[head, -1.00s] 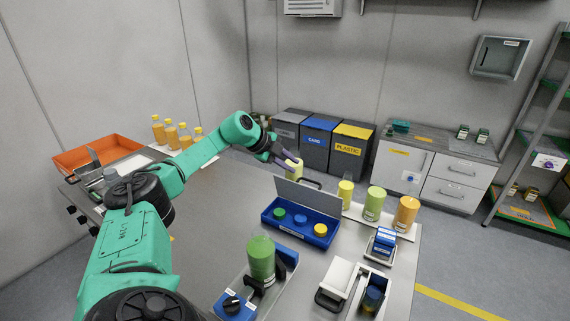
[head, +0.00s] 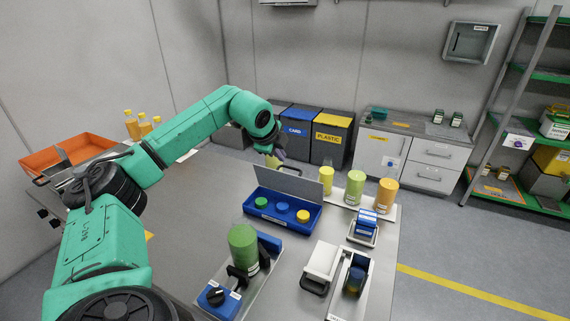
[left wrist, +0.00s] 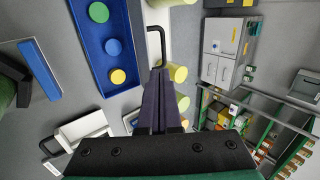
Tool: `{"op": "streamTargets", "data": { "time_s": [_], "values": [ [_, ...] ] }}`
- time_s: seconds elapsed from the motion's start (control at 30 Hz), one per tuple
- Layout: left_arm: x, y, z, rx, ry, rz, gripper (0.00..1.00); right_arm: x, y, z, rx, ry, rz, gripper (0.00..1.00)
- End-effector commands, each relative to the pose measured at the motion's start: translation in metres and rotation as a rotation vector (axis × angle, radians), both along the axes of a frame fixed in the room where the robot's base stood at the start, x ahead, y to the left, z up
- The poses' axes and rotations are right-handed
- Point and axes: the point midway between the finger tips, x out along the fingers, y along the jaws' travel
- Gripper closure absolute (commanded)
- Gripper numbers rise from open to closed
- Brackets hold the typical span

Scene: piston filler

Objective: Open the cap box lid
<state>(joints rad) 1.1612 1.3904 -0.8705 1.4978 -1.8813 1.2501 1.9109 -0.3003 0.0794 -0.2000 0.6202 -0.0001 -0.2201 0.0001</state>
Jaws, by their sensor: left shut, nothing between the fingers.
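The cap box (head: 263,214) is a blue tray on the table holding a green cap (head: 261,202), a blue cap (head: 282,207) and a yellow-orange cap (head: 303,216). Its grey lid (head: 290,181) stands raised, roughly upright, along the far side, so the caps are exposed. My left gripper (head: 277,157) is shut and empty, just behind and above the lid's top edge. In the left wrist view the closed fingers (left wrist: 159,75) point at the lid's black bar handle (left wrist: 161,42), close to it; I cannot tell whether they touch. My right gripper is out of view.
Bottles (head: 354,188) stand on a strip right of the box. A filler fixture (head: 243,249) with a green bottle is in front, beside a white-lidded box (head: 321,262). A blue stack (head: 366,222) sits to the right. The orange tray (head: 75,152) is far left.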

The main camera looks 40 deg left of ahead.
Motion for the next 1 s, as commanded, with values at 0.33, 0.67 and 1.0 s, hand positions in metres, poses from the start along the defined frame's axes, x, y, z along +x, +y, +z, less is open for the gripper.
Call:
{"op": "streamTargets", "data": {
  "time_s": [0.33,0.67,1.0],
  "values": [
    [0.036,0.010,-0.048,-0.006,0.006,0.001,1.00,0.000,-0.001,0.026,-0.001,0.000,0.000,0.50],
    [0.055,0.016,-0.078,-0.003,0.003,0.000,1.00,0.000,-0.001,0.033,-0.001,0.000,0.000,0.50],
    [0.062,0.017,-0.080,-0.006,0.000,0.001,1.00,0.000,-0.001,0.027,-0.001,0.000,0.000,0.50]
  ]
}}
